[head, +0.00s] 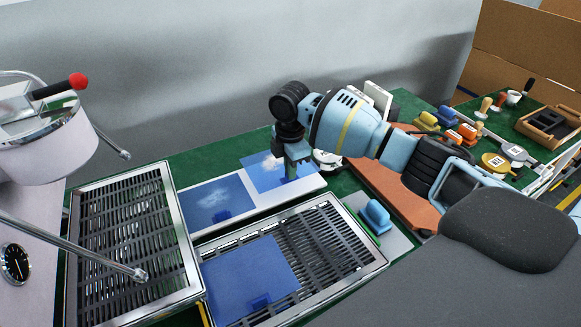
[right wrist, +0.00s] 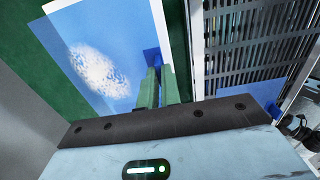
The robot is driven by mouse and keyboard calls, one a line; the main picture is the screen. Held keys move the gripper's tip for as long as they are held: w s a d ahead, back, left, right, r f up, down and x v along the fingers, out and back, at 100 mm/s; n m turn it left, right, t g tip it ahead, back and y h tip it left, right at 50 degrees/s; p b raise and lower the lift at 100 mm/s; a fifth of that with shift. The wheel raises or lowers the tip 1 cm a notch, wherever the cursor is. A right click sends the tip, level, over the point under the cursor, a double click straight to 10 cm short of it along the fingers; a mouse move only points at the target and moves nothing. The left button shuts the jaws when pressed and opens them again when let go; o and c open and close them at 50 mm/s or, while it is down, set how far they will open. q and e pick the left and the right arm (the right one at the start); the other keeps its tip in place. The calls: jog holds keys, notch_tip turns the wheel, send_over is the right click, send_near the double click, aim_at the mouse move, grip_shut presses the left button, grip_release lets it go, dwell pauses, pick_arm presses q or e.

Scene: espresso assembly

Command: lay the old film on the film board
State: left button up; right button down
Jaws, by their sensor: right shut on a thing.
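My right gripper (head: 291,174) is shut on the tab of a blue film (head: 262,168) with a white powdery patch, likely the old film. The film also shows in the right wrist view (right wrist: 125,45), its tab between the green fingers (right wrist: 150,88). It lies over the right part of the white film board (head: 240,218); I cannot tell whether it rests flat on it. Another blue film (head: 205,195) with a fainter pale patch and a dark tab lies on the board's left part. My left gripper is not in view.
A plain blue film (head: 245,275) lies on a slatted metal tray (head: 335,245) in front of the board. A second slatted tray (head: 130,240) stands at left, near the espresso machine (head: 40,140). A blue-handled tool (head: 376,216) stands right of the trays.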

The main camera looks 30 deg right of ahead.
jog(key=shift+r, duration=0.15)
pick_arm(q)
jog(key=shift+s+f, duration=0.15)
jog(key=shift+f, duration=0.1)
pick_arm(e)
jog(key=shift+f, duration=2)
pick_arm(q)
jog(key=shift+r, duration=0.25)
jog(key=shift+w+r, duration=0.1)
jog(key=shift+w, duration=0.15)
pick_arm(e)
jog(key=shift+f, duration=0.25)
jog(key=shift+f, duration=0.4)
jog(key=c, duration=1.2)
grip_release()
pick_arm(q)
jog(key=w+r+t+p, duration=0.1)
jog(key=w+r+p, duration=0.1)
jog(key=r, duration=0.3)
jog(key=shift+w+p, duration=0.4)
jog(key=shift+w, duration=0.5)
pick_arm(e)
jog(key=shift+r, duration=3.6)
